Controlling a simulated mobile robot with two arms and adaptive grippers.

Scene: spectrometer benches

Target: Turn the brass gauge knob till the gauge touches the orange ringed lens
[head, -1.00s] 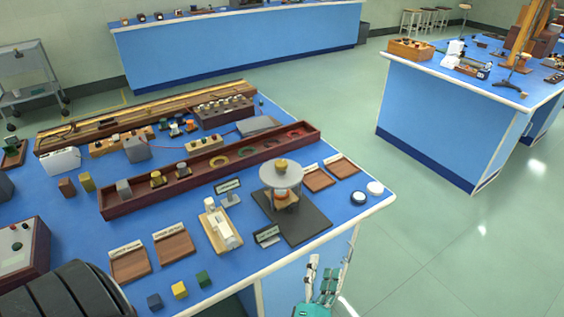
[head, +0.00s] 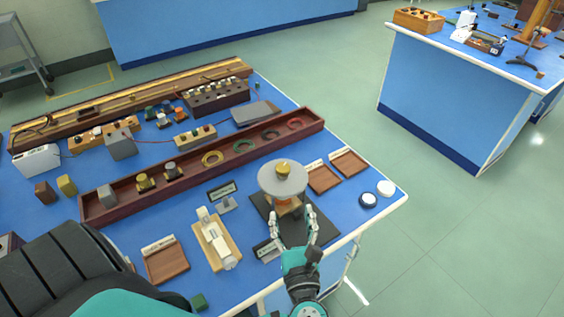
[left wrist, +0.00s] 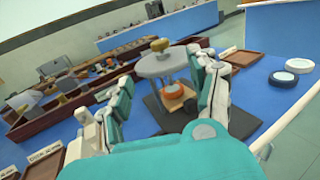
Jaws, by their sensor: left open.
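The gauge is a round grey disc (head: 283,179) on legs with the brass knob (head: 284,168) on top. It stands on a dark board (head: 324,229) near the table's front edge. In the left wrist view the knob (left wrist: 160,45) and disc (left wrist: 160,64) are ahead. The orange ringed lens (left wrist: 173,89) lies under the disc; whether the gauge touches it I cannot tell. My left gripper (head: 291,222) is open and empty, in front of the gauge with its fingers (left wrist: 165,90) apart, lower than the knob in the picture. My right gripper is not in view.
A long dark red tray (head: 190,178) with coloured rings and small pieces lies behind the gauge. A white device on a wooden base (head: 229,261) and a small sign (head: 223,192) stand left of it. Wooden trays (head: 348,163) and two round pieces (head: 368,200) are to the right.

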